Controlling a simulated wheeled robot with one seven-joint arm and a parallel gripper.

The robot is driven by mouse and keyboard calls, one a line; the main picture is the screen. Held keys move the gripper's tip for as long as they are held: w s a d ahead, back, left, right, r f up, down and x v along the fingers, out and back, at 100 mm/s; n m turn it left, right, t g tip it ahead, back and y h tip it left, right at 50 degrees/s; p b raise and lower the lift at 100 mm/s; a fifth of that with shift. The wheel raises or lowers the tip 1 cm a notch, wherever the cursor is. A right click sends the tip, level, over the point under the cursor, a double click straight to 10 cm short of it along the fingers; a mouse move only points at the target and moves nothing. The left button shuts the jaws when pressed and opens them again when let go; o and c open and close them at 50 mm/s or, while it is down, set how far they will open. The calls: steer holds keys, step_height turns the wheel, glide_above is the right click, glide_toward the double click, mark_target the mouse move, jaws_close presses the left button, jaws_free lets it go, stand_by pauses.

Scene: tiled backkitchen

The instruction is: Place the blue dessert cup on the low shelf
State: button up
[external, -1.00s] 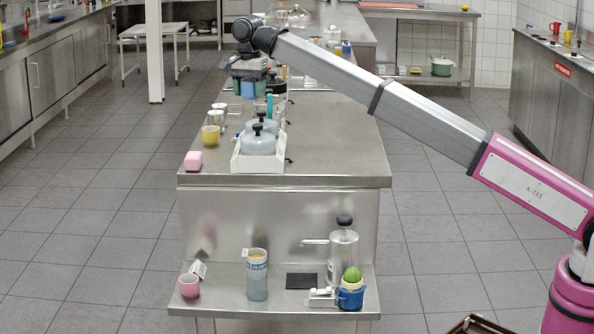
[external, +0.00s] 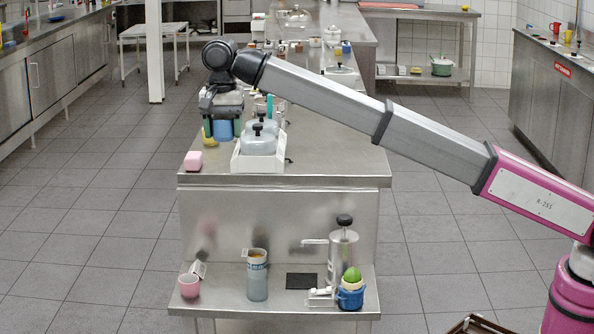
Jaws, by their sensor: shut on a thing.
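My gripper (external: 222,131) hangs from the end of my arm over the left side of the long steel counter. It is shut on the blue dessert cup (external: 223,129), which shows between the fingers. The cup is held in front of a yellow cup, which is now mostly hidden. The low shelf (external: 220,302) is the steel ledge at the near end of the counter, below and nearer than my gripper.
On the low shelf stand a pink cup (external: 189,286), a grey-blue cylinder (external: 257,280), a steel pump dispenser (external: 343,262) and a blue pot (external: 351,298) with a green item. A dark mat (external: 301,281) lies there.

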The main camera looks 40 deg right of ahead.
steer(key=shift+s+a, duration=0.6)
steer(key=shift+s, duration=0.2)
step_height(320, 180, down, 37)
glide_above(222, 297)
step_height(222, 297, down, 8)
steer(key=shift+a+r, duration=0.1)
steer(key=shift+r, duration=0.05)
steer(key=shift+f, duration=2)
steer(key=shift+f, duration=0.15)
steer(key=o, duration=1)
steer(key=shift+o, duration=0.2)
